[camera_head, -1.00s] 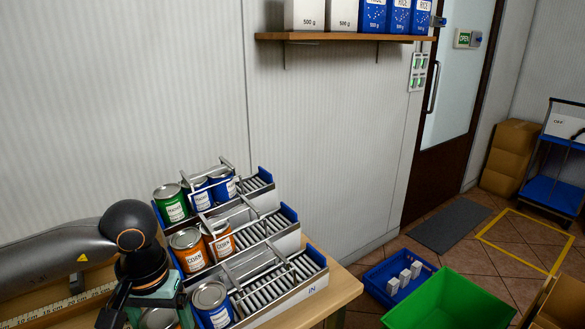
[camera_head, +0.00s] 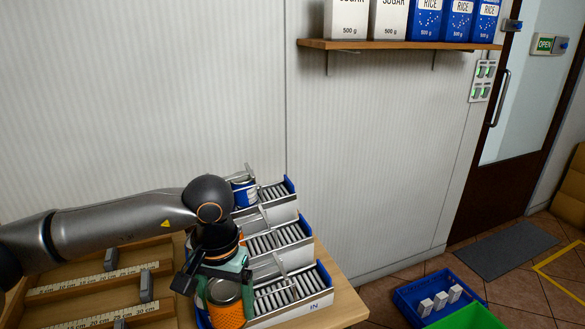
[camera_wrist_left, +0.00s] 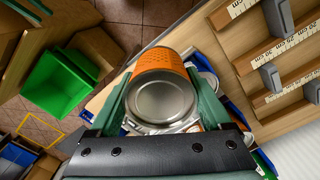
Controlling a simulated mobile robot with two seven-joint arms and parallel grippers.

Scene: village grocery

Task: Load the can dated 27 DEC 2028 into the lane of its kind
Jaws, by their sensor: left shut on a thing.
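My left gripper (camera_head: 222,275) is shut on an orange can (camera_head: 227,313) with a silver end. The left wrist view shows it between the green fingers, its round metal end (camera_wrist_left: 160,101) towards the camera and its orange side (camera_wrist_left: 160,64) beyond. I cannot read a date on it. The gripper is in front of the stepped rack of roller lanes (camera_head: 318,305), by its left end. The lanes' rollers (camera_head: 278,240) show bare on the right. A blue can (camera_head: 243,192) sits in the farthest lane. My arm hides the lanes' left parts. My right gripper is not in view.
A wooden rack with rulers and grey dividers (camera_head: 100,285) lies left on the table. A wall shelf (camera_head: 400,45) holds sugar and rice packs. A blue crate (camera_head: 405,298) and a green crate (camera_head: 468,318) stand on the floor at right.

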